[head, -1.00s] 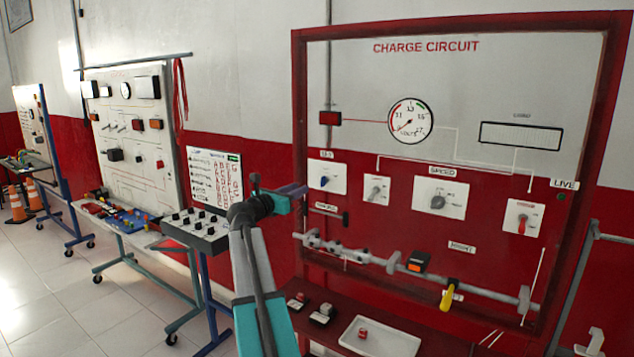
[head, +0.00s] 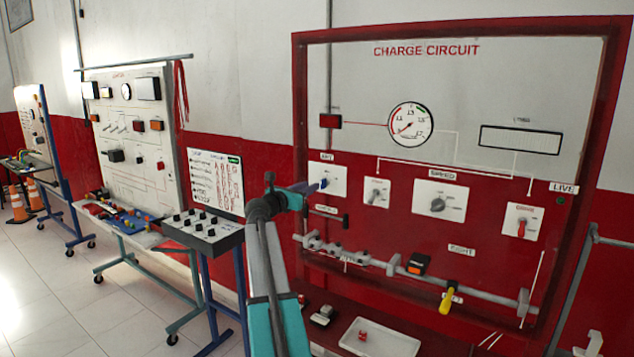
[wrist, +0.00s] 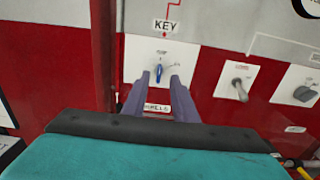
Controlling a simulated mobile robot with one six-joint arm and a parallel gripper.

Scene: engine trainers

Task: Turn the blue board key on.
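The blue board key (wrist: 159,72) sits on a white plate (wrist: 135,60) under the KEY label in the wrist view. Its handle stands roughly upright, with small marks above it and to its right. My gripper (wrist: 160,78) is open, its two purple fingers pointing at the plate, one either side of the key as seen. I cannot tell whether the tips reach around the key or stop just short. In the head view my gripper (head: 315,187) is at the key plate (head: 335,173) on the charge circuit board (head: 450,95), covering part of it.
To the right are a grey toggle (head: 375,193), a speed knob (head: 437,204) and a red switch (head: 522,228). Below runs a grey rail with a yellow handle (head: 447,297). A white tray (head: 380,345) lies underneath. The red frame post (wrist: 103,50) stands close left of the key.

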